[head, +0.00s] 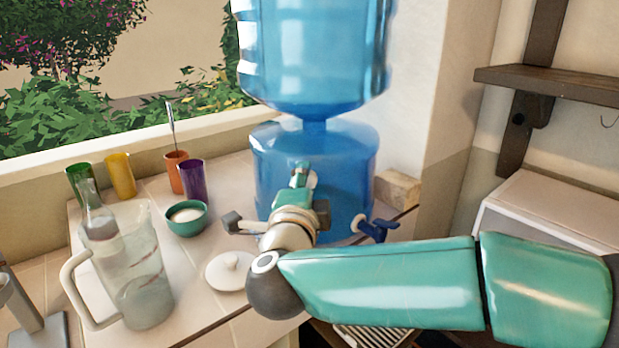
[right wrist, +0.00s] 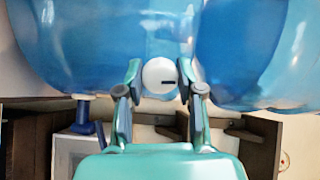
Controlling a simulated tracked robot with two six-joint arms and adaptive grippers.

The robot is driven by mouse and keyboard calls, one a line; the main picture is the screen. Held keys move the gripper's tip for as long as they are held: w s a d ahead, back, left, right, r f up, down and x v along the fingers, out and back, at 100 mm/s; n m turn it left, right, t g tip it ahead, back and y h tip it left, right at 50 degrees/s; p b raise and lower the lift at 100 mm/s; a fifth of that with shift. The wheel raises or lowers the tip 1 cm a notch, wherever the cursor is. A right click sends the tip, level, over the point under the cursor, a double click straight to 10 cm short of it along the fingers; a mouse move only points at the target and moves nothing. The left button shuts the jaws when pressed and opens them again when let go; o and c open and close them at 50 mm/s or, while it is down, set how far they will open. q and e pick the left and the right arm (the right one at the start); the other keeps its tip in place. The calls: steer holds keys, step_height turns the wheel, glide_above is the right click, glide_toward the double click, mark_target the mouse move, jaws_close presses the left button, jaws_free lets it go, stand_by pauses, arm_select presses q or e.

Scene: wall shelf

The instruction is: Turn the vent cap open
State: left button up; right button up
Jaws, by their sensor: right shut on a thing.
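The vent cap (right wrist: 158,70) is a round white knob with a short dark slot, seen in the right wrist view against the blue water dispenser (head: 272,160). The slot lies about level in that view. My right gripper (head: 303,173) reaches the front of the dispenser just below its neck. In the right wrist view its two fingers (right wrist: 160,84) press on opposite sides of the cap, shut on it. In the head view the fingers and wrist hide most of the cap. My left gripper is not in view.
A blue tap (head: 376,229) and a grey-handled tap (head: 236,223) stick out below. A glass pitcher (head: 140,268), a teal bowl (head: 187,219), a white lid (head: 229,270) and several coloured cups stand left on the counter. A wooden shelf (head: 560,82) hangs at right.

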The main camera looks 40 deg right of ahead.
steer(key=shift+a+f+n, duration=0.25)
steer(key=shift+f+n, duration=0.15)
steer(key=shift+f, duration=0.05)
steer(key=o, duration=1)
steer(key=shift+a+r, duration=0.1)
steer(key=shift+o, duration=0.7)
steer(key=shift+r, duration=0.15)
steer(key=v, duration=1.2)
